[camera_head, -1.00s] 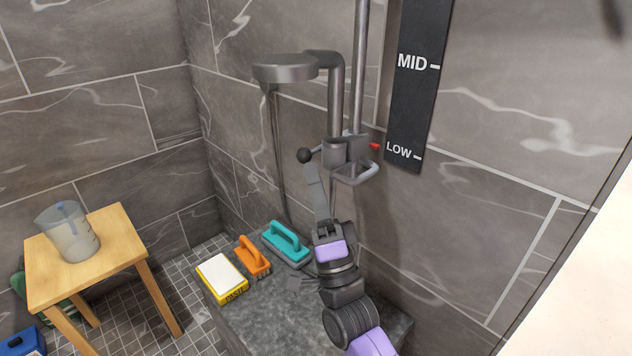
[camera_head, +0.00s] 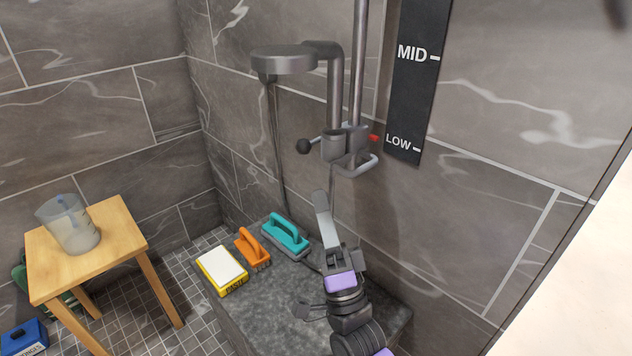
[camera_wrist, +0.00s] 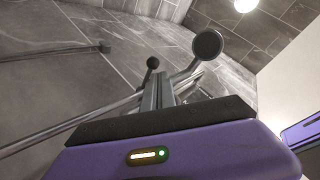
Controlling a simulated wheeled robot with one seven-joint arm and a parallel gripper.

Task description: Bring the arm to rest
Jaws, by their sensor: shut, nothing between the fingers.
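My gripper (camera_head: 322,207) is at the end of my grey and purple arm, above the stone bench and in front of the tiled wall. Its fingers point up and are shut with nothing between them. In the wrist view my gripper (camera_wrist: 158,82) also shows, pointing toward the shower fittings. It is below the slider bracket (camera_head: 345,146) on the rail and apart from it. The bracket has a black ball knob (camera_head: 303,146) at its left and a red tip at its right.
A shower head (camera_head: 284,60) juts out above. The bench (camera_head: 265,318) holds a yellow-and-white box (camera_head: 221,270), an orange brush (camera_head: 252,250) and a teal brush (camera_head: 286,236). A wooden stool (camera_head: 110,240) with a clear jug (camera_head: 70,226) stands left. A wall scale (camera_head: 412,90) reads MID and LOW.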

